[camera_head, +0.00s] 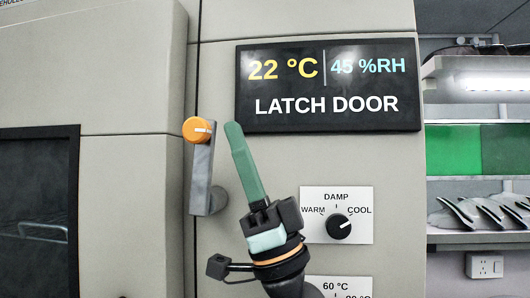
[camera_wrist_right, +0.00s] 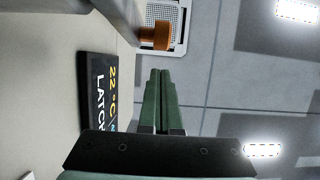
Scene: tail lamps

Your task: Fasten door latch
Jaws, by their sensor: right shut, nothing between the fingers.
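The door latch (camera_head: 201,178) is a grey bar hanging upright beside the vertical seam of the cabinet, with an orange knob (camera_head: 198,130) at its top end. A round grey pivot shows at its lower right. My right gripper (camera_head: 234,130) is shut and empty, its green fingers pointing up just right of the knob, apart from it in the picture. In the right wrist view the shut fingers (camera_wrist_right: 160,75) point toward the orange knob (camera_wrist_right: 155,38), with a gap between them. My left gripper is not in view.
A black display (camera_head: 328,84) reading "LATCH DOOR" is mounted right of the latch. A dial (camera_head: 339,227) on a white plate sits below it. A dark window (camera_head: 38,210) is in the panel at left. Shelves (camera_head: 477,190) stand at far right.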

